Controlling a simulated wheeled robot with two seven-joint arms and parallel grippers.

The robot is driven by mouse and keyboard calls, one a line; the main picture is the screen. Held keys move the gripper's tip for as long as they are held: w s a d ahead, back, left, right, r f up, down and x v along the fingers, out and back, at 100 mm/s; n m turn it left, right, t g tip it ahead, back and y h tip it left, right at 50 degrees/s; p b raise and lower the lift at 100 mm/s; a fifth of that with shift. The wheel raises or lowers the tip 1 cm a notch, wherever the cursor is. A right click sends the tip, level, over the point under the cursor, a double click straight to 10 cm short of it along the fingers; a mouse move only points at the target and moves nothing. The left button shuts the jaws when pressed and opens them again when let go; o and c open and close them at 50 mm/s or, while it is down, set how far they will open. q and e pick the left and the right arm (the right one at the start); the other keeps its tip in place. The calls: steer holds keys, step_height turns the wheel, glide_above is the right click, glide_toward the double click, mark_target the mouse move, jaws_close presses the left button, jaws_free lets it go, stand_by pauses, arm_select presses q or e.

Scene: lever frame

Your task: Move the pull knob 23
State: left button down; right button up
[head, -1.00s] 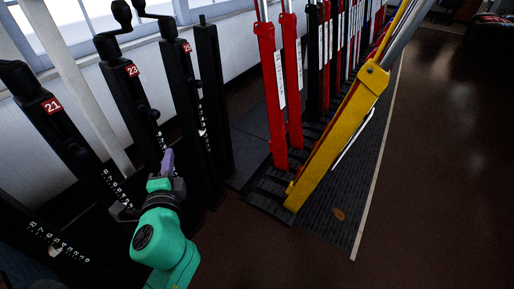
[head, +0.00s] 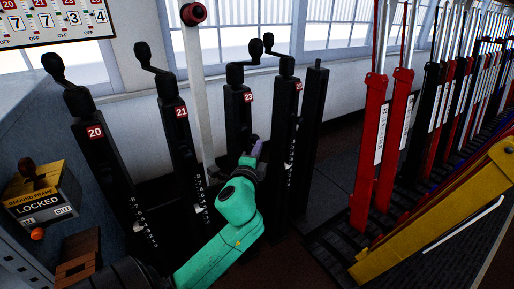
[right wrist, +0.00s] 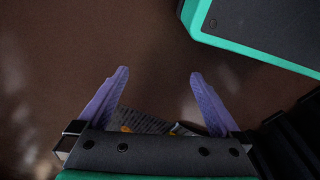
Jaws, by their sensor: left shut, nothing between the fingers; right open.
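The black post marked 23 (head: 238,118) stands upright near the middle of the head view. A bent crank with a dark rounded knob (head: 256,46) rises from its top. My left gripper (head: 257,147) is in front of this post, below its red label, with its purple fingers shut and empty. I cannot tell whether it touches the post. The gripper and green arm hide the post's lower part. My right gripper (right wrist: 160,78) is open and empty over the dark floor in the right wrist view.
Similar posts marked 20 (head: 102,150) and 21 (head: 178,130) stand to the left. Another cranked post (head: 284,115) stands close on the right. A white lever (head: 196,85) with a red knob rises between posts. Red levers (head: 370,150) and a yellow lever (head: 440,215) stand farther right.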

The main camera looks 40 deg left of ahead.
mark_target(252, 141)
arm_select(q)
steer(key=shift+w+a, duration=0.1)
steer(key=shift+a, duration=0.2)
steer(key=a, duration=0.1)
steer(key=a+p, duration=0.1)
steer(key=shift+w+a+r, duration=0.1)
steer(key=shift+w+a, duration=0.3)
arm_select(e)
steer(key=shift+s+d+f, duration=0.2)
steer(key=shift+s+f, duration=0.15)
steer(key=shift+f, duration=0.1)
steer(key=shift+s+d+f, duration=0.2)
steer(key=shift+s+f, duration=0.15)
steer(key=shift+f, duration=0.1)
